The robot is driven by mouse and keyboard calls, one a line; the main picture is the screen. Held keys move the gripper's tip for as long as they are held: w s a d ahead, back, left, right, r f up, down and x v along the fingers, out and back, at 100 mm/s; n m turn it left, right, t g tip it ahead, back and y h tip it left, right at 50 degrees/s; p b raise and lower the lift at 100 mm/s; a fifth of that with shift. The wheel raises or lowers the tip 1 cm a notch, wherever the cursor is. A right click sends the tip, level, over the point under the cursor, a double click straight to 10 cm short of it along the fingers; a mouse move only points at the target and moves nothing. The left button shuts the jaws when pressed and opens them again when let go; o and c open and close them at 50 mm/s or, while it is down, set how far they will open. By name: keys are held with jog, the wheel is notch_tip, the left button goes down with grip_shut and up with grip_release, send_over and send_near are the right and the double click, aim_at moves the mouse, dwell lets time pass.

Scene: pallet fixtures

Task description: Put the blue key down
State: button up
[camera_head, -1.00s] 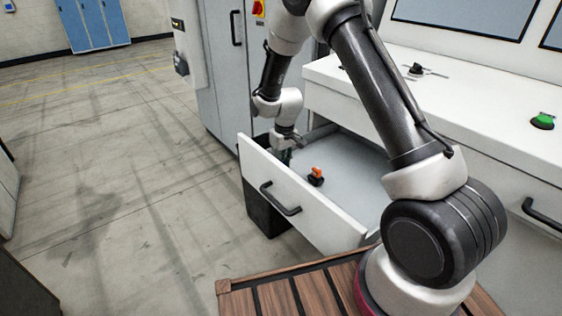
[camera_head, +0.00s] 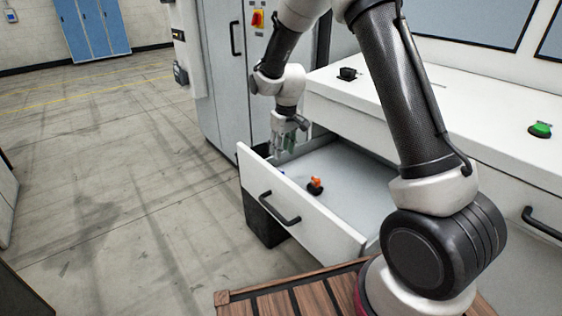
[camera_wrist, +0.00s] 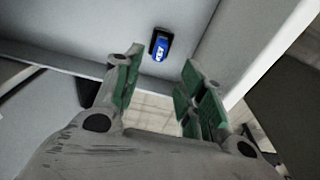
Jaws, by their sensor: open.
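The blue key (camera_wrist: 160,48), with a dark base, lies on the floor of the open drawer (camera_head: 345,182), near a drawer wall. It sits just beyond my fingertips in the wrist view and is apart from them. In the head view only a small blue speck near the drawer's far-left corner may be the key. My gripper (camera_head: 284,150) is above that end of the drawer. In the wrist view my gripper (camera_wrist: 161,72) is open, its green-padded fingers spread with nothing between them.
An orange-topped piece (camera_head: 315,186) sits in the same drawer. A black item (camera_head: 348,74) and a green button-like piece (camera_head: 540,129) are on the white counter (camera_head: 470,120). The drawer's front wall (camera_head: 300,212) stands beside the gripper. Floor to the left is clear.

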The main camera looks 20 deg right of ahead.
jog(key=s+d+r+m, duration=0.1)
jog(key=s+d+r, duration=0.2)
jog(key=s+r, duration=0.25)
jog(key=s+d+r+t, duration=0.1)
jog(key=s+d+r, duration=0.25)
jog(key=r, duration=0.35)
jog(key=s+d+r+m, duration=0.1)
jog(key=s+d+r, duration=0.1)
jog(key=s+r, duration=0.4)
jog(key=s+d+r+m+t, duration=0.1)
jog(key=s+d+r, duration=0.1)
jog(key=s, duration=0.8)
jog(key=s+d+r+m, duration=0.1)
jog(key=s+d+r, duration=0.2)
jog(key=s, duration=0.7)
jog(key=shift+d+t+h, duration=0.3)
jog(key=shift+d+t, duration=0.1)
jog(key=shift+d, duration=0.1)
